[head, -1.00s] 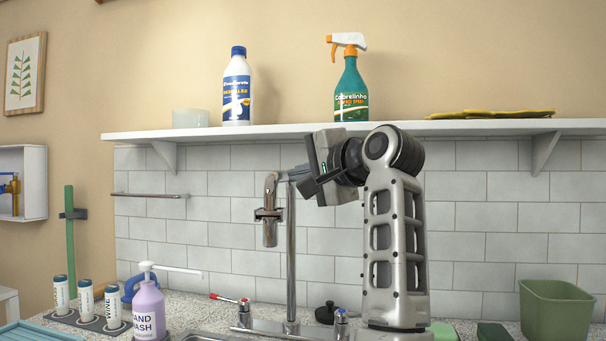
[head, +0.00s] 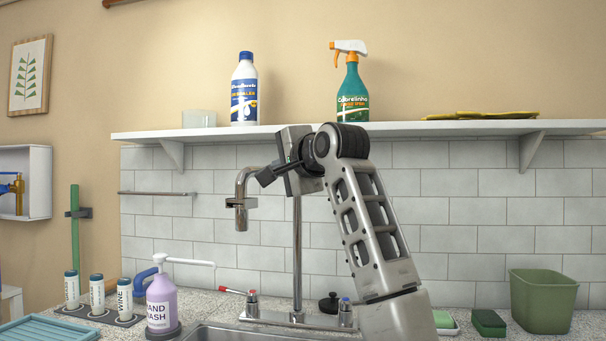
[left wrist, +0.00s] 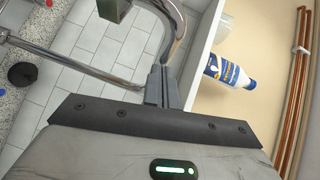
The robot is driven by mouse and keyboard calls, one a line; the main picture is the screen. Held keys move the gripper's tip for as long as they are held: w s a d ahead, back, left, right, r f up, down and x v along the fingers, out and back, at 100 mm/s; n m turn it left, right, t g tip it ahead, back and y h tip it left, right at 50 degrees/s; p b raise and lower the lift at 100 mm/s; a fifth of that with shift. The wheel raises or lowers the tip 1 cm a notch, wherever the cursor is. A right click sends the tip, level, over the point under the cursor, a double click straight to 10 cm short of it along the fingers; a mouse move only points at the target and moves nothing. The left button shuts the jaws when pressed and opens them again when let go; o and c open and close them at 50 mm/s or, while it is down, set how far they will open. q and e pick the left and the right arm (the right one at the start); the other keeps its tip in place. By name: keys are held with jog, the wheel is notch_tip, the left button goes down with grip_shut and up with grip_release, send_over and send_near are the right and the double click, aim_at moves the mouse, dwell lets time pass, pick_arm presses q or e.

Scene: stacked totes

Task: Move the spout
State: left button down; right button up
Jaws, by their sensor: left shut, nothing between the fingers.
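The chrome spout (head: 240,188) hangs to the left of its tall upright pipe (head: 297,255) behind the sink. Its curved top runs behind my left gripper (head: 266,176). The gripper's shut, empty fingers are beside the top of the spout; I cannot tell whether they touch it. In the left wrist view the shut fingers (left wrist: 160,88) point at the curved chrome pipe (left wrist: 172,38), with another length of pipe to their left. My right gripper is in neither view.
A shelf (head: 450,129) above holds a white-and-blue bottle (head: 244,92) and a green spray bottle (head: 352,95). A soap pump (head: 162,303) stands left of the sink (head: 225,333). A green bin (head: 543,303) stands at the right.

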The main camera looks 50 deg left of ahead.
pick_arm(q)
jog(key=shift+s+a, duration=0.45)
jog(key=shift+a, duration=0.3)
jog(key=s+d+r+b, duration=0.1)
jog(key=s+d, duration=0.3)
jog(key=d, duration=0.8)
jog(key=shift+s+r+b, duration=0.2)
jog(key=shift+r+b, duration=0.1)
jog(key=shift+r, duration=0.3)
jog(key=shift+d, duration=0.1)
